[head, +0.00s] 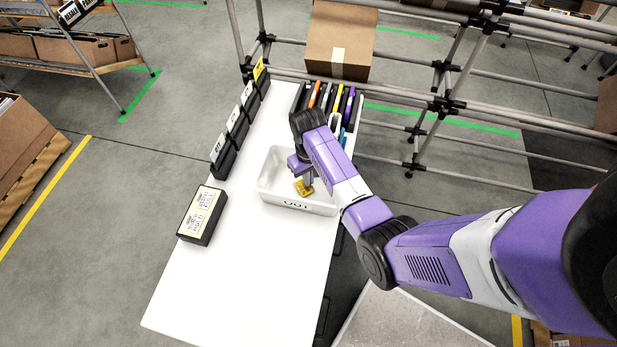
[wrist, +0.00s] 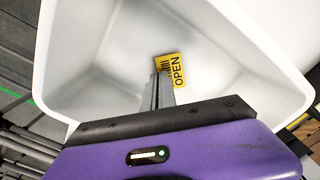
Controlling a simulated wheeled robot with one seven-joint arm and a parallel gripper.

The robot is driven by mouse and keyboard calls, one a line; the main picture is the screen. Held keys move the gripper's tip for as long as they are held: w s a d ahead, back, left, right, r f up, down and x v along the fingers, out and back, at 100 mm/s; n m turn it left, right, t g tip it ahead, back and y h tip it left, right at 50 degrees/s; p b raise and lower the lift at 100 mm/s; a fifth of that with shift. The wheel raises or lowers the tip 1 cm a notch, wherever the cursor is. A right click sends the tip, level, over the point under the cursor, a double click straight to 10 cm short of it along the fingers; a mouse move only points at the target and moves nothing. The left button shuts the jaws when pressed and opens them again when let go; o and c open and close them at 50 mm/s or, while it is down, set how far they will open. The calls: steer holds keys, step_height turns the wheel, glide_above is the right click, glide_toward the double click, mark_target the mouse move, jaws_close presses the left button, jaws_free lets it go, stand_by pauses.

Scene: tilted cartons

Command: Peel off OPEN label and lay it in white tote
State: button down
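The yellow OPEN label (head: 303,188) shows inside the white tote (head: 283,205), below my gripper (head: 306,178). In the wrist view, the label (wrist: 178,71) has black print and is at the tips of my gripper (wrist: 162,80). The fingers look shut together on its lower left edge and cover part of it. The tote's white walls (wrist: 80,60) surround the label and fingertips. I cannot tell whether the label touches the tote floor.
A black box (head: 202,216) with pale labels lies left of the tote on the white table (head: 235,290). Black bins (head: 237,124) line the table's left edge. Colourful upright items (head: 338,98) and a carton (head: 340,42) are behind. The near table is clear.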

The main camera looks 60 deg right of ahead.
steer(key=shift+f, duration=0.35)
stand_by(0.3)
steer(key=c, duration=2.1)
jaws_free()
steer(key=shift+c, duration=0.2)
steer(key=o, duration=0.5)
steer(key=shift+o, duration=0.2)
step_height(320, 180, up, 8)
steer(key=shift+f, duration=0.1)
step_height(320, 180, up, 8)
steer(key=p, duration=0.4)
